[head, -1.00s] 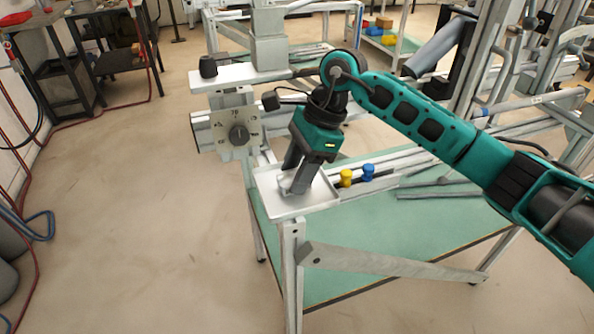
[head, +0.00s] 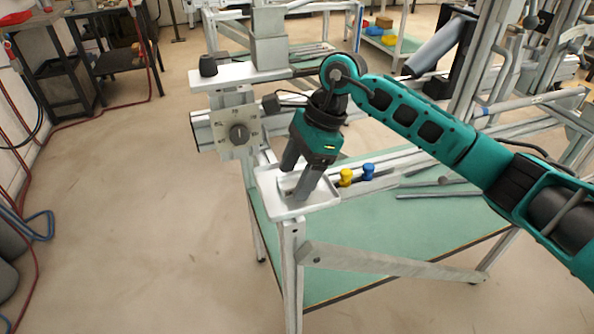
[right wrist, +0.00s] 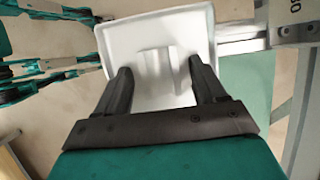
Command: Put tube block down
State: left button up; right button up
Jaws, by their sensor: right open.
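The tube block (right wrist: 157,64) is a pale, whitish piece lying in the white tray (right wrist: 115,40), seen in the right wrist view. In the head view the tray (head: 325,194) sits on the near left corner of the frame jig, and the block is mostly hidden by my fingers. My right gripper (head: 293,184) points down into the tray. It is open, with one finger on each side of the block and a visible gap to each, as the right wrist view shows (right wrist: 160,66). My left gripper is in neither view.
A yellow knob (head: 346,177) and a blue knob (head: 368,171) stand just right of the tray. Grey bars lie on the green shelf (head: 400,235) below. Floor at left is open.

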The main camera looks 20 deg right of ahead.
jog(key=v, duration=1.2)
jog(key=shift+a+r, duration=0.1)
